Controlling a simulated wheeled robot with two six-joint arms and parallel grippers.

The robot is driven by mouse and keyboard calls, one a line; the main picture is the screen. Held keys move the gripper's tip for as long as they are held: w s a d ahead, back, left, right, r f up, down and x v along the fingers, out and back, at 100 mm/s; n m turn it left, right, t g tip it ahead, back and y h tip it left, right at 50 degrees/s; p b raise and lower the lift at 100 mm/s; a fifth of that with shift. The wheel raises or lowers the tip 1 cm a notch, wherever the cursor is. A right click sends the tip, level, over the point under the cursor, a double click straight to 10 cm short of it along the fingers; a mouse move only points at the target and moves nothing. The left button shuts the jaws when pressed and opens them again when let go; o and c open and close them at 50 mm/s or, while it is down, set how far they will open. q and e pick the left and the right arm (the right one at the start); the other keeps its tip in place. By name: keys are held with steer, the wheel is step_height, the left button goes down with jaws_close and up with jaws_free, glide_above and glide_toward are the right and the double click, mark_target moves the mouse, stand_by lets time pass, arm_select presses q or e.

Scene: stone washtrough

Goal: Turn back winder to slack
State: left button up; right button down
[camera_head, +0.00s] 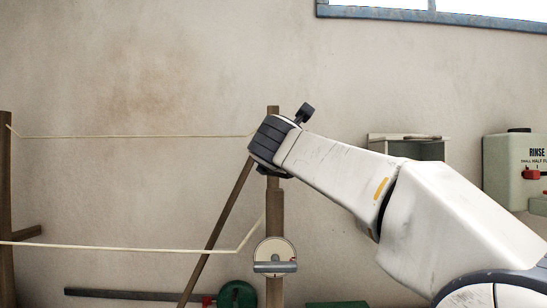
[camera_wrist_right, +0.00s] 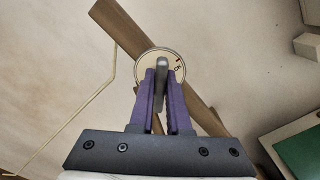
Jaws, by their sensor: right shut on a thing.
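My right gripper (camera_wrist_right: 161,88) has its two purple fingers closed on the grey handle (camera_wrist_right: 161,66) of a winder. The winder's round cream dial (camera_wrist_right: 143,74) lies behind the fingers and bears a small red mark. In the head view my right gripper (camera_head: 268,146) covers the upper part of the wooden post (camera_head: 275,225), hiding this winder. A second winder (camera_head: 273,250), with a cream disc and a grey bar, shows lower on the post. An upper line (camera_head: 130,136) runs nearly level to the gripper. A lower line (camera_head: 120,247) bends up near the post. My left gripper is out of view.
A slanted brown brace (camera_head: 217,232) leans against the post. Another wooden post (camera_head: 6,200) stands at the left edge. A grey shelf box (camera_head: 405,145) and a pale green rinse container (camera_head: 510,175) are at the right. The wall between the posts is clear.

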steer(key=m, duration=0.1)
steer(key=m+b, duration=0.1)
steer(key=m, duration=0.1)
steer(key=m+b, duration=0.1)
steer(key=shift+f+m, duration=0.25)
steer(key=shift+m, duration=0.05)
steer(key=shift+m+b, duration=0.75)
steer(key=shift+m, duration=1.25)
steer(key=c, duration=0.9)
jaws_free()
steer(key=shift+r, duration=0.1)
steer(key=shift+s+b, duration=1.7)
steer(key=shift+s, duration=3.55)
